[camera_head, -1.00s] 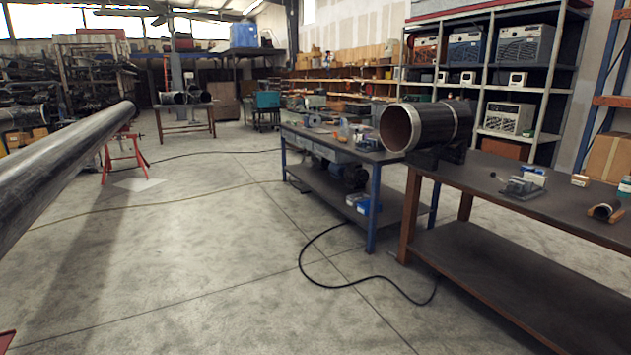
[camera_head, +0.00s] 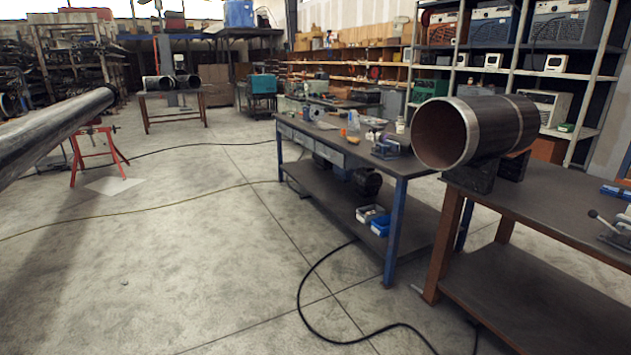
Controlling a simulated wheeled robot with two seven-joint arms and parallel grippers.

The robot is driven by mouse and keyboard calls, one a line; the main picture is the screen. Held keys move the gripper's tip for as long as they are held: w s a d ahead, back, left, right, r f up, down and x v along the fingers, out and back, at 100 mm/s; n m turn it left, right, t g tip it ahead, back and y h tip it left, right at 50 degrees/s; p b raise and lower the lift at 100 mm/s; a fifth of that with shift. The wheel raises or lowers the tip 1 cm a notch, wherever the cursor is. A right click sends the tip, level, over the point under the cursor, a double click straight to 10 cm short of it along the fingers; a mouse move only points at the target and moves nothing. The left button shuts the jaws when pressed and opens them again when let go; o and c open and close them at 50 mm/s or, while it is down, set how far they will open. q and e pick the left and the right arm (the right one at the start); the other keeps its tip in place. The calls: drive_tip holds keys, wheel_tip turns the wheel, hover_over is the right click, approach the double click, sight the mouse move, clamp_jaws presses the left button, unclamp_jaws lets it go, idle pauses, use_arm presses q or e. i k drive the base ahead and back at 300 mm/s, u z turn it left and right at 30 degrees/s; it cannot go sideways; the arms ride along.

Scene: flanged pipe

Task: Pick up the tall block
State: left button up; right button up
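No block that I can clearly call the tall block shows in the head view. A dark V-shaped support (camera_head: 490,172) sits on the near right workbench (camera_head: 560,205). A large flanged pipe (camera_head: 478,130) lies across that support, its open end facing left toward me. Neither of my grippers is in the picture.
A blue-legged workbench (camera_head: 345,150) with small tools stands behind the near bench. A long pipe (camera_head: 50,130) on a red stand (camera_head: 95,155) is at left. A black cable (camera_head: 300,305) lies on the floor. Open concrete floor (camera_head: 190,260) fills the middle.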

sight(354, 125)
drive_tip(key=i, duration=4.4)
drive_tip(key=z, duration=0.65)
drive_tip(key=k, duration=0.65)
drive_tip(key=u, duration=0.3)
drive_tip(key=i, duration=1.7)
drive_tip(key=z, duration=1.25)
drive_tip(key=i, duration=0.5)
drive_tip(key=z, duration=0.3)
